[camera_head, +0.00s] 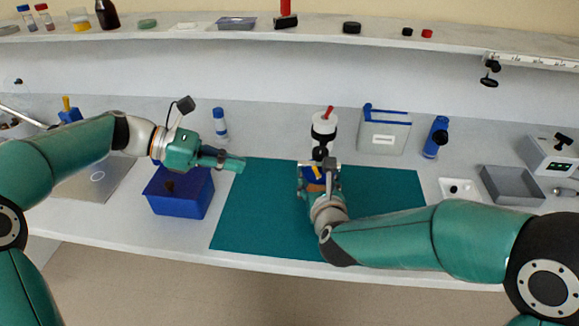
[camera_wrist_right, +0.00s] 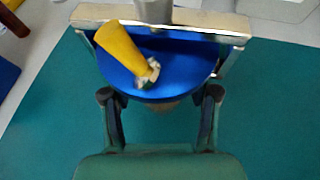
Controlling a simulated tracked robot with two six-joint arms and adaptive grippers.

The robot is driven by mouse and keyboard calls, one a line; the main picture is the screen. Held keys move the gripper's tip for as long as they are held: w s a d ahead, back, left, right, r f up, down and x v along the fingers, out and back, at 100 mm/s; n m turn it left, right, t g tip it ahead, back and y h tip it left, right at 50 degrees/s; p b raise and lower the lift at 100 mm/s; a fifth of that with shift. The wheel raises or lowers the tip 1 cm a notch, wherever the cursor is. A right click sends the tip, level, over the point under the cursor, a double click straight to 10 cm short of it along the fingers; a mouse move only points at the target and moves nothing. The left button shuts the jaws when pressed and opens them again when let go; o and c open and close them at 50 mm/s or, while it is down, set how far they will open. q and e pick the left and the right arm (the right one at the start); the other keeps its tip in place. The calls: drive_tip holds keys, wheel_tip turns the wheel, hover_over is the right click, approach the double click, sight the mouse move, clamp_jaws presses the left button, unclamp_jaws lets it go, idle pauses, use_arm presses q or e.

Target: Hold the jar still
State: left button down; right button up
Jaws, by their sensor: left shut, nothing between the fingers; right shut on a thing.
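My right gripper (camera_head: 319,167) is over the teal mat, seen from behind and partly covered by its own wrist. In the right wrist view its fingers (camera_wrist_right: 158,105) stand on both sides of a blue round, jar-like thing (camera_wrist_right: 165,82), which it is shut on. A yellow tapered piece (camera_wrist_right: 123,50) leans across the blue surface. A pale bar (camera_wrist_right: 205,25) crosses at its far edge; the exact contact is hidden. My left gripper (camera_head: 232,162) is shut and empty, above the mat's left edge, apart from the held thing.
The teal mat (camera_head: 262,215) is mostly clear. A blue bin (camera_head: 180,205) stands below my left wrist. Behind the right gripper is a white cup-like thing (camera_head: 324,127) with a red piece.

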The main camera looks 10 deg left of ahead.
use_arm(q)
approach(315, 174)
wheel_tip(315, 174, down, 4)
drive_tip(key=d, duration=0.2)
drive_tip(key=shift+w+d+r, duration=0.25)
drive_tip(key=shift+w+d, duration=0.05)
drive_tip(key=shift+d, duration=0.3)
drive_tip(key=shift+w+d+r, duration=0.2)
drive_tip(key=shift+w+d, duration=0.05)
drive_tip(key=shift+d, duration=0.35)
drive_tip(key=shift+w+d+r, duration=0.1)
drive_tip(key=shift+d+r, duration=0.15)
drive_tip(key=shift+d, duration=0.3)
drive_tip(key=shift+d+r+y, duration=0.25)
drive_tip(key=shift+y, duration=0.45)
drive_tip(key=shift+d+r+y, duration=0.1)
drive_tip(key=shift+d+y, duration=0.05)
drive_tip(key=shift+y, duration=0.35)
drive_tip(key=y, duration=0.3)
drive_tip(key=shift+d+r+m+g, duration=0.3)
drive_tip(key=shift+d+m+g, duration=0.05)
drive_tip(key=shift+m+g, duration=0.05)
drive_tip(key=y, duration=0.3)
drive_tip(key=shift+d+r, duration=0.1)
drive_tip(key=shift+d, duration=0.1)
drive_tip(key=shift+r+y, duration=0.15)
drive_tip(key=shift+y, duration=0.95)
